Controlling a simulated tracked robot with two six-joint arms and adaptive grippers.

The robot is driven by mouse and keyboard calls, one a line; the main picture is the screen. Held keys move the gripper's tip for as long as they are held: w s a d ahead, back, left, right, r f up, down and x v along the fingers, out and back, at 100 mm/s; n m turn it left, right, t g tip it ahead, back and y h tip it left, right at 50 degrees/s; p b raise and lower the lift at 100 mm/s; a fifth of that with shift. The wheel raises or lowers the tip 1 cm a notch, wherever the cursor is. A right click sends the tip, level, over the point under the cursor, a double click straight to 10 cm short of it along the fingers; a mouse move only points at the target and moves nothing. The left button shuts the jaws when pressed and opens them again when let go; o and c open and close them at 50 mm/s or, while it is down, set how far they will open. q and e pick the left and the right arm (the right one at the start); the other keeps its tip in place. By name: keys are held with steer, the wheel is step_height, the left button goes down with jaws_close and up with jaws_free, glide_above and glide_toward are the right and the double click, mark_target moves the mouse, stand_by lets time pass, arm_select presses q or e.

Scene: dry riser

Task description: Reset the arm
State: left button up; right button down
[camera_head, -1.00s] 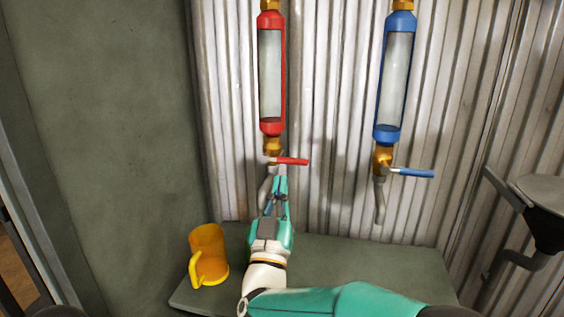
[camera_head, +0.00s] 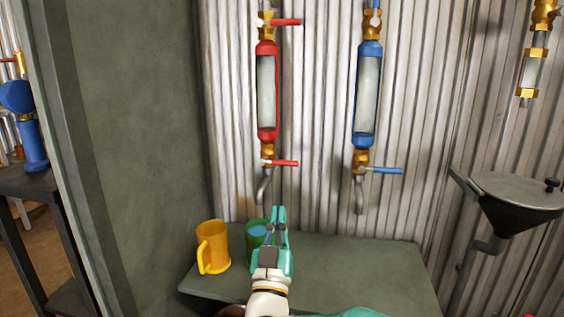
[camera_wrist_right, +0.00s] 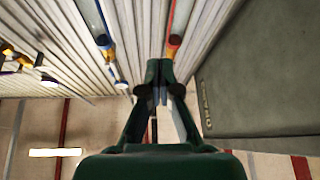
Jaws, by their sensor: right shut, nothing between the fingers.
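My right gripper (camera_head: 278,212) points up toward the corrugated wall, shut and empty, above the shelf and below the red tube's spout. In the wrist view its fingers (camera_wrist_right: 161,68) are together. A green mug (camera_head: 255,236), light blue inside, stands on the shelf just behind and left of the gripper, which partly hides it. Whether they touch I cannot tell. A red tube (camera_head: 266,92) hangs above, with red-handled valves at its top and its lower end (camera_head: 284,163). The lower red handle lies sideways. My left gripper is out of view.
A yellow mug (camera_head: 213,248) stands at the left of the grey shelf (camera_head: 350,268). A blue tube (camera_head: 368,95) with a blue handle (camera_head: 386,170) hangs to the right. A grey funnel (camera_head: 515,208) is at far right. The shelf's right side is clear.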

steer(key=s+d+f+n+g+y, duration=0.1)
steer(key=d+f+g+y, duration=0.2)
steer(key=f, duration=0.9)
steer(key=s+d+f+g, duration=0.15)
steer(key=f+g, duration=0.25)
steer(key=f, duration=0.7)
steer(key=s+d+f+n+g+y, duration=0.1)
steer(key=d+f+g+y, duration=0.2)
steer(key=f, duration=0.9)
steer(key=s+d+f+m+g, duration=0.2)
steer(key=s+d+f+g, duration=0.2)
steer(key=s+f+g, duration=0.55)
steer(key=s+d+f+m+g, duration=0.15)
steer(key=s+f, duration=0.25)
steer(key=s, duration=0.6)
steer(key=s+f+m+g, duration=0.15)
steer(key=s+f, duration=0.25)
steer(key=s, duration=0.7)
step_height(320, 180, up, 37)
steer(key=w+p, duration=0.1)
steer(key=p, duration=3.5)
steer(key=shift+f+n+p, duration=0.2)
steer(key=shift+n+p, duration=0.1)
steer(key=shift+n, duration=0.1)
steer(key=c, duration=1.9)
jaws_free()
steer(key=shift+w+f, duration=0.1)
